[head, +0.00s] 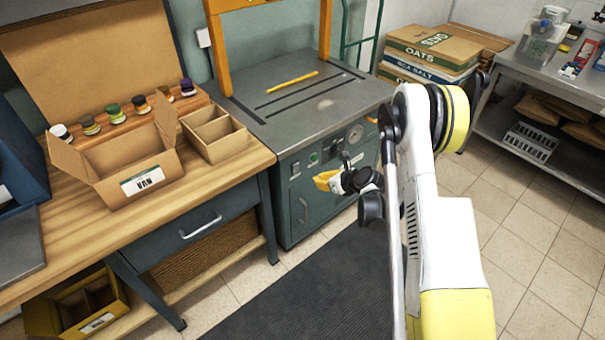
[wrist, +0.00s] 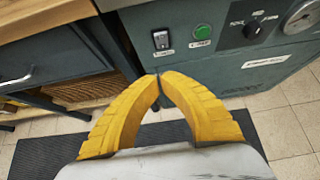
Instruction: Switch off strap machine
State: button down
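The strap machine (head: 318,92) is a grey-green cabinet with a slotted dark top and an orange arch. I cannot tell the switch's position or whether the green part is lit. My gripper (wrist: 159,75) has yellow fingers with their tips together and nothing between them. It is in front of the panel, below the switch in the wrist view, apparently not touching it. It also shows in the head view (head: 319,181).
A wooden bench (head: 220,177) with an open carton (head: 135,165) and several small jars stands left of the machine. A dark mat (head: 300,290) lies on the floor. Stacked boxes (head: 430,50) stand behind right, and a metal shelf unit (head: 570,85) at far right.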

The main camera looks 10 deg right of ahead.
aim_at(294, 172)
jog(key=b+x, duration=0.1)
jog(key=x, duration=0.3)
jog(key=r+b+x, duration=0.1)
jog(key=b+x, duration=0.1)
jog(key=x, duration=0.2)
jog(key=w+b+x, duration=0.1)
jog(key=b+x, duration=0.1)
jog(key=x, duration=0.2)
jog(key=shift+a+r, duration=0.2)
jog(key=shift+a, duration=0.1)
jog(key=shift+w+a+r, duration=0.2)
jog(key=shift+w+r, duration=0.05)
jog(key=shift+w, duration=0.2)
